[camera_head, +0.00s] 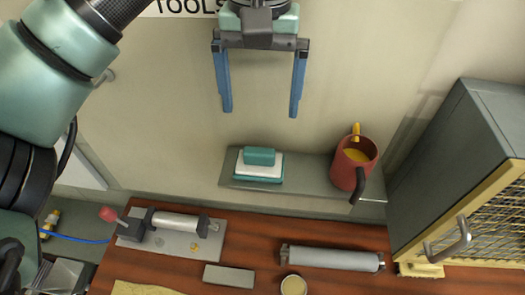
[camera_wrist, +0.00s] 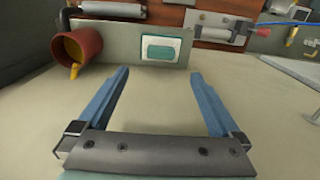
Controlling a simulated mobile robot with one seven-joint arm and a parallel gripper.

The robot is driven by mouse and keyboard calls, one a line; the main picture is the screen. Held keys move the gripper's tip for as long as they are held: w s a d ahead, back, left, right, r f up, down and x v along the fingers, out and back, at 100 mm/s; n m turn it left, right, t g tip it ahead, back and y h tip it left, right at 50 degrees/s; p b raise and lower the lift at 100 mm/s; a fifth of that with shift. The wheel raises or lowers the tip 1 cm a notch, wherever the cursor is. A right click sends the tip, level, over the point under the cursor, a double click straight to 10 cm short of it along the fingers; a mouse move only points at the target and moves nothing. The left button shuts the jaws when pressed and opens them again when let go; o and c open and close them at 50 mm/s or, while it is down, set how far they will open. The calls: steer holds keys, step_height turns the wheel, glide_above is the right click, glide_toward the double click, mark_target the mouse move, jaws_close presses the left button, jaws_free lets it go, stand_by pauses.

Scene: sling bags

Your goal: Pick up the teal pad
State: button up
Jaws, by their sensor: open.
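The teal pad (camera_head: 259,164) lies on a narrow grey shelf (camera_head: 310,187) on the wall in the head view. It has a white layer and a raised teal block on top. It also shows in the wrist view (camera_wrist: 161,48), beyond the fingertips and between their lines. My gripper (camera_head: 260,110) has two blue fingers spread wide, with nothing between them. In the head view it appears above the pad, apart from it. The wrist view shows the same open fingers (camera_wrist: 160,75).
A red mug (camera_head: 349,172) with a yellow thing inside stands on the shelf, right of the pad in the head view. A grey cabinet (camera_head: 445,150) with a mesh door is farther right. A wooden bench (camera_head: 255,240) with a clamp device (camera_head: 172,228) and a grey cylinder (camera_head: 330,258) lies below.

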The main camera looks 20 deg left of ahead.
glide_above(259, 151)
step_height(259, 151, down, 6)
steer(key=shift+d+f, duration=0.1)
steer(key=shift+d, duration=0.05)
steer(key=shift+f+p, duration=0.85)
steer(key=shift+f, duration=1.7)
steer(key=c, duration=1.4)
